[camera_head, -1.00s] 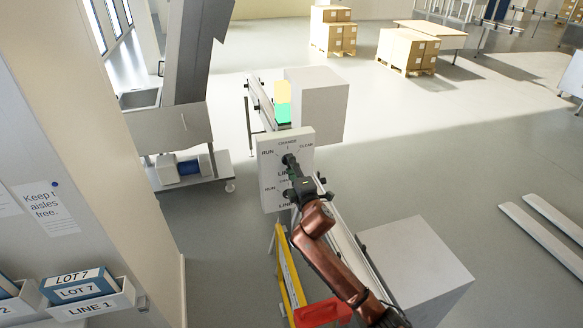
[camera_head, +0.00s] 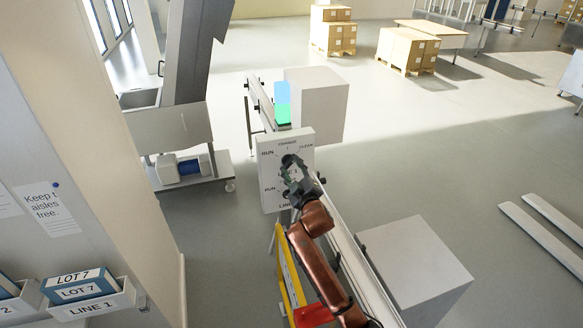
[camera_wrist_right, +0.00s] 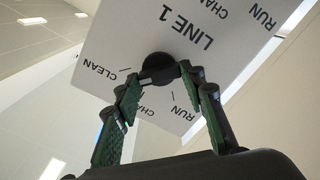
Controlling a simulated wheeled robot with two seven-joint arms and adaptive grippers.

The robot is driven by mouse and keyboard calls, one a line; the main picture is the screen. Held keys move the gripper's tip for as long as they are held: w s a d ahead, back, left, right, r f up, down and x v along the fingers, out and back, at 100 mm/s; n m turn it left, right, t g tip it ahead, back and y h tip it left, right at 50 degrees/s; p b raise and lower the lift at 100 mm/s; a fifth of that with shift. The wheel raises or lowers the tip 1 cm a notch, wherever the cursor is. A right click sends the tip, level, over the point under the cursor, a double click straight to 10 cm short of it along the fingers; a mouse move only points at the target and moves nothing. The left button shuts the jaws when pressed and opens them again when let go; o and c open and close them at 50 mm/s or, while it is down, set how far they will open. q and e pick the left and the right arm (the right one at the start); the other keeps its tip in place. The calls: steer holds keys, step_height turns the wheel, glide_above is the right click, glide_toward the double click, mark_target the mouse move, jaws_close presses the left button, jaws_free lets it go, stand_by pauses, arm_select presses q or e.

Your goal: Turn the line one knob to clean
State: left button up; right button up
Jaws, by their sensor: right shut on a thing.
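The white control panel (camera_head: 303,138) stands in the middle of the head view. Its upper dial carries RUN, CHANGE and CLEAN, with CLEAN at the right. The line one knob (camera_head: 288,159) is dark and partly covered by my gripper. In the wrist view the round black knob (camera_wrist_right: 158,68) sits beside the LINE 1 label. My right gripper (camera_head: 292,167) is shut on the knob, its green-padded fingers (camera_wrist_right: 160,78) at either side of it. Which mark the knob points to is hard to tell. My left gripper is out of view.
A signal light with a blue block (camera_head: 282,91) over a green block (camera_head: 283,113) stands behind the panel. A grey box (camera_head: 322,100) is behind it, another (camera_head: 420,262) at lower right. A yellow frame (camera_head: 290,270) is below the panel.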

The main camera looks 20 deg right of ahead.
steer(key=shift+r+m, duration=0.3)
steer(key=shift+r, duration=0.15)
steer(key=o, duration=1.2)
steer(key=shift+w+f, duration=0.15)
steer(key=shift+f, duration=0.15)
steer(key=shift+c, duration=0.2)
steer(key=shift+s+f, duration=0.15)
steer(key=shift+s, duration=0.45)
steer(key=s, duration=1.1)
steer(key=shift+d, duration=0.25)
